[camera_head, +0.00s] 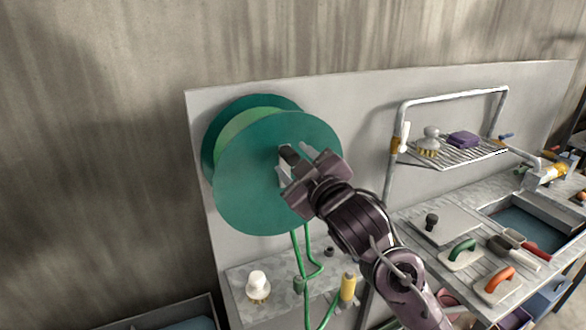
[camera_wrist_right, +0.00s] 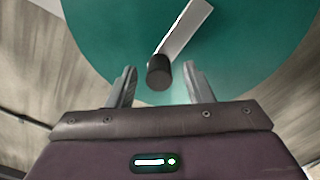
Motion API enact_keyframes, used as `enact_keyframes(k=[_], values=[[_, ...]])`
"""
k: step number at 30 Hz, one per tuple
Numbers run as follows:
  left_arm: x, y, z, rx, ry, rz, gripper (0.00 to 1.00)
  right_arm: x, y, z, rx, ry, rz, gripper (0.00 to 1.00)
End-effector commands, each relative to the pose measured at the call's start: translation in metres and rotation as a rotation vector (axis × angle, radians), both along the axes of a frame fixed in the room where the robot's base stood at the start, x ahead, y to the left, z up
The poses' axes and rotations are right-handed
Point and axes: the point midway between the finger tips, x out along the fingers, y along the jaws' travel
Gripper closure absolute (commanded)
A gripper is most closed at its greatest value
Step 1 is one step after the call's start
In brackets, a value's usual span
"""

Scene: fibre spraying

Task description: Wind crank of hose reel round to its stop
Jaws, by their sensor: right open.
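The hose reel (camera_head: 255,190) is a large green drum on a grey back panel, with a green hose (camera_head: 296,255) hanging below it. Its crank has a pale flat arm (camera_wrist_right: 186,28) and a dark round knob (camera_wrist_right: 159,71). In the head view the knob (camera_head: 289,155) shows beside my right gripper (camera_head: 305,162), which covers part of the crank. In the right wrist view my right gripper (camera_wrist_right: 160,86) is open, with one finger on each side of the knob. I cannot tell whether either finger touches it. My left gripper is not in view.
A wire rack (camera_head: 460,152) holding a brush (camera_head: 430,141) and a purple sponge (camera_head: 463,139) stands to the right. Below it, a worktop holds a green-handled tool (camera_head: 461,251) and an orange-handled tool (camera_head: 498,281). A white-topped brush (camera_head: 258,286) and a yellow cylinder (camera_head: 348,287) stand below the reel.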

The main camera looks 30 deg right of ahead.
Motion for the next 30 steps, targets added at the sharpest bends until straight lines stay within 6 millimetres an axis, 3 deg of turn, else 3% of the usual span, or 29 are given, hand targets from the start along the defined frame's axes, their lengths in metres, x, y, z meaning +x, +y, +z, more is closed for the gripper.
enact_keyframes(k=[6,14,24,30], values=[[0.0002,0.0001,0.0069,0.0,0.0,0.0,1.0,0.0145,-0.0005,0.003,0.0,-0.002,0.0,0.53],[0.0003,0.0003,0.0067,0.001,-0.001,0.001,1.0,0.0153,-0.0007,0.0021,-0.001,-0.001,0.0,0.53],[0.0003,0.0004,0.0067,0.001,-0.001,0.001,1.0,0.0151,-0.0007,0.002,-0.001,-0.001,0.0,0.98],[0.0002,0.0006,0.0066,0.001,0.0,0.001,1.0,0.0152,-0.0007,0.002,-0.001,-0.001,0.0,1.0]])
